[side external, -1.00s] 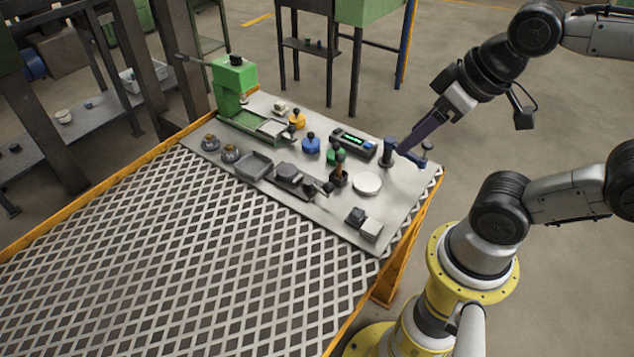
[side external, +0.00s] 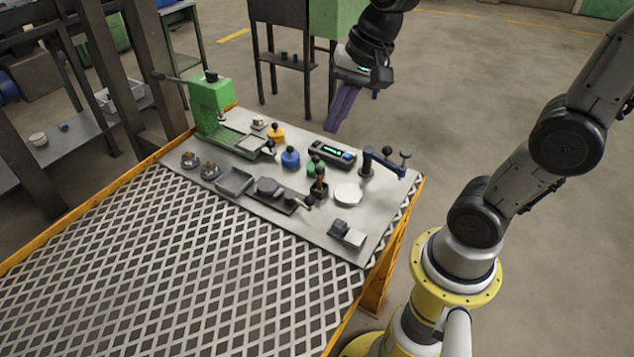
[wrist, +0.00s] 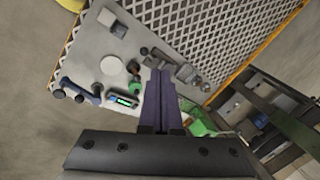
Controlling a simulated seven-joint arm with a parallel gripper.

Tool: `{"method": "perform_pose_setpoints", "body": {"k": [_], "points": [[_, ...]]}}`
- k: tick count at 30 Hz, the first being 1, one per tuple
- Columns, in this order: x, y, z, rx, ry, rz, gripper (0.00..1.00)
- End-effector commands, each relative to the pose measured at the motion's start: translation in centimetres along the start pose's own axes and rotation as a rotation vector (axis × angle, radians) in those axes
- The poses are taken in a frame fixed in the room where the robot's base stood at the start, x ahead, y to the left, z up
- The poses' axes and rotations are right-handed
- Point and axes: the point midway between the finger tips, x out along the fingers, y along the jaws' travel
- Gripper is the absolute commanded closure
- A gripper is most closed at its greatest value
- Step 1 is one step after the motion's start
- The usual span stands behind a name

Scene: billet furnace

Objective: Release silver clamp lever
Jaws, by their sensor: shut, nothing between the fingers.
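No lever is plainly silver, so I cannot tell for sure which part is the silver clamp lever. A small grey fixture with dark knobs (side external: 303,201) lies at the end of a dark strip on the grey board. A silvery slide with a dark knob (side external: 254,145) sits at the foot of the green press (side external: 210,104). My gripper (side external: 333,128) has long purple fingers, shut and empty. It hangs in the air over the back edge of the board, apart from everything. In the wrist view its fingertips (wrist: 160,68) cover part of the board.
A blue post with a sideways arm (side external: 384,162) stands at the board's right end. The front mesh table (side external: 150,270) is clear.

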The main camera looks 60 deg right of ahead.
Motion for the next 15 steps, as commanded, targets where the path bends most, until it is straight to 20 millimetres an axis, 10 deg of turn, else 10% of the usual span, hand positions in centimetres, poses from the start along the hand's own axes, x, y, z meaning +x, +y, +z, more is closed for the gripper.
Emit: {"method": "perform_pose_setpoints", "body": {"k": [15], "points": [[11.2, 0.9, -9.1, 0.54, -0.2, 0.184, 1.0]]}}
